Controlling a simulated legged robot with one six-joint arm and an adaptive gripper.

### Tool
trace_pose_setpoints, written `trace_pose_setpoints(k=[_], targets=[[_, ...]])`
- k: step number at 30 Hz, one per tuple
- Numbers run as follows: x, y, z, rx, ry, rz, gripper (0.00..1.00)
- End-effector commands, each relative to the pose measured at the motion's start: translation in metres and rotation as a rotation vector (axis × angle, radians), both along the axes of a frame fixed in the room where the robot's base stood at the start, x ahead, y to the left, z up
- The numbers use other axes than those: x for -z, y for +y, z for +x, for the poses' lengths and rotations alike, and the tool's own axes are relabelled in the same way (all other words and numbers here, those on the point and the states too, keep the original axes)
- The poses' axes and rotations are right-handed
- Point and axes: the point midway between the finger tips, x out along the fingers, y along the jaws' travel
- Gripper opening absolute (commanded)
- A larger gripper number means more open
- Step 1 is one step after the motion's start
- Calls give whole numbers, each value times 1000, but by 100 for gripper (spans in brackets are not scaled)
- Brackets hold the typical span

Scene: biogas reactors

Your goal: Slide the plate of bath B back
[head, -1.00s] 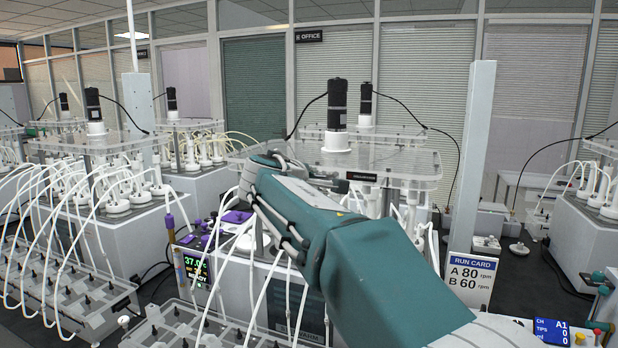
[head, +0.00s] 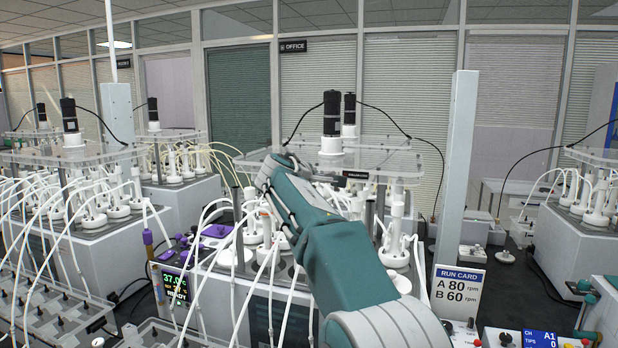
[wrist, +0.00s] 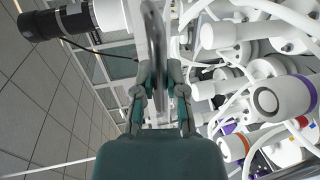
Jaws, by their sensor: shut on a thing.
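The clear plate (head: 396,165) of the front bath carries a black stirrer motor (head: 332,113) on a white collar. It sits level over the back part of the bath, and white-capped bottles (head: 396,228) stand uncovered in front of it. In the wrist view the plate (wrist: 155,40) shows edge-on between my fingers. My gripper (wrist: 160,92) is shut on that edge. In the head view my gripper's end (head: 275,168) is at the plate's left front, with the fingers mostly hidden by my arm. No letter on this bath is readable.
White tubes (head: 215,215) arch over the left front of the bath. A white post (head: 458,160) stands close on the right, above the run card (head: 459,287). Neighbouring baths (head: 75,215) stand left and behind.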

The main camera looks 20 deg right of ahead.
Motion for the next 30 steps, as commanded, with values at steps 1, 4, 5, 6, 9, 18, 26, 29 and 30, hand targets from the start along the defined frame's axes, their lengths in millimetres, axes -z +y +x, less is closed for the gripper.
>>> trace_pose_setpoints(k=[1,4,5,6,9,18,26,29,30], targets=[[4,2,2,-5,6,2,0],[5,2,2,-4,7,2,20],[5,2,2,-4,7,2,33],[5,2,1,-4,7,2,51],[3,1,1,-2,5,2,51],[1,2,-2,-2,2,1,51],[-9,24,-33,-5,0,0,51],[-12,36,-50,-5,1,1,51],[-14,42,-57,-5,1,0,51]])
